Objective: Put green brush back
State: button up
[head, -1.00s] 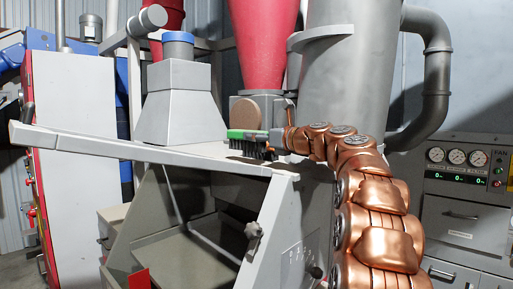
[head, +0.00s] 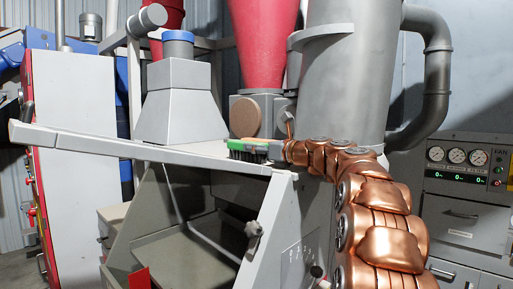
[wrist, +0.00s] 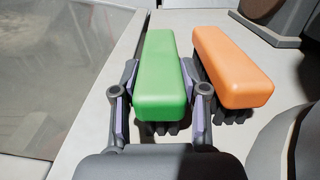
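The green brush (wrist: 160,85) has a green block handle with dark bristles below. In the wrist view it sits between the two fingers of my gripper (wrist: 158,78), which press against its sides. In the head view the green brush (head: 247,147) is at the tip of my gripper (head: 276,150), over the machine's pale top surface. Its bristles point down at or just above that surface; I cannot tell whether they touch. An orange brush (wrist: 232,65) lies beside it on the right in the wrist view, roughly parallel, with a narrow gap.
The grey top ledge (head: 120,146) ends at the front above an open bin. A clear panel (wrist: 60,50) lies left in the wrist view. A grey hopper (head: 180,105) and a large cylinder (head: 345,80) stand behind. A gauge panel (head: 465,165) is at right.

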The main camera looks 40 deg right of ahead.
jog(key=o, duration=0.4)
jog(key=shift+r, duration=0.1)
jog(key=b+v, duration=0.2)
jog(key=v, duration=1)
dwell(0.4)
